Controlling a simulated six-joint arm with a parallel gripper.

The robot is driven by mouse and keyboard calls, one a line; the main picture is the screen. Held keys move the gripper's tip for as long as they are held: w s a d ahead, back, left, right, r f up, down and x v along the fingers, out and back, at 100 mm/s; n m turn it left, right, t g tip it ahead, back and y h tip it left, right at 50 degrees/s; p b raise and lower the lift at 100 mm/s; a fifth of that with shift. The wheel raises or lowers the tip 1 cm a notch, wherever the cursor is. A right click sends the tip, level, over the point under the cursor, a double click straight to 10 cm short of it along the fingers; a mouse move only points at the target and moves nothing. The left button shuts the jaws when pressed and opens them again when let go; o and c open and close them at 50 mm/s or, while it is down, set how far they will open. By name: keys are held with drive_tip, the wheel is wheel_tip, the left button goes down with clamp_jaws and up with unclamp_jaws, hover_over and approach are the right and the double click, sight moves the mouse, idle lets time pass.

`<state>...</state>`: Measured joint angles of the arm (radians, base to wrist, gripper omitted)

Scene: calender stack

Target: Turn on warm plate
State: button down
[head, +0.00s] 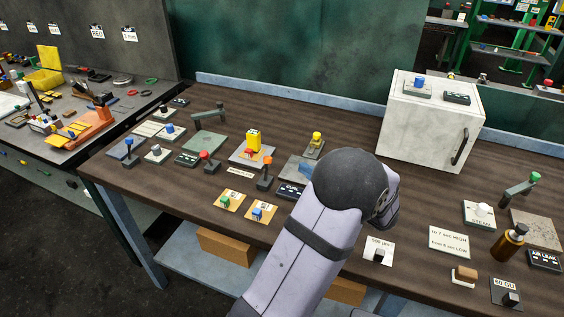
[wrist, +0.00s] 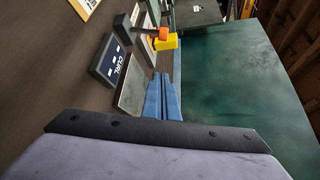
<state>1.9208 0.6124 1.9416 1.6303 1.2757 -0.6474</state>
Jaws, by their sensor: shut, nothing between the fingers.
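No label that I can read says warm plate, so I cannot tell which thing it is. A bare grey plate (head: 293,168) lies beside the small dark CURL box (head: 290,190), partly hidden by my arm. The wrist view shows a grey plate (wrist: 134,88) and the CURL box (wrist: 112,63). Another grey plate (head: 540,228) lies at the right end of the bench. My gripper (wrist: 161,77) is shut and empty, its blue fingers appearing beside the grey plate in the wrist view.
An orange-topped lever (head: 266,161), a red-knobbed lever (head: 205,155) and a yellow block (head: 254,138) stand left of my arm. A white cabinet (head: 420,125) stands at the back right. A brown bottle (head: 509,241) stands near the right front. Bare wood (head: 340,110) shows towards the back.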

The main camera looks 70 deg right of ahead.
sight(267, 168)
drive_tip(key=shift+w, duration=0.15)
drive_tip(key=p+x, duration=0.3)
drive_tip(key=x, duration=0.7)
drive_tip(key=a, duration=0.1)
drive_tip(key=r+p, duration=0.1)
drive_tip(key=a, duration=0.1)
drive_tip(key=shift+w+a+r+p, duration=0.2)
drive_tip(key=shift+w+a+p, duration=0.05)
drive_tip(key=shift+a+p, duration=0.1)
drive_tip(key=shift+w+a, duration=0.15)
drive_tip(key=shift+a, duration=0.25)
drive_tip(key=shift+a, duration=0.1)
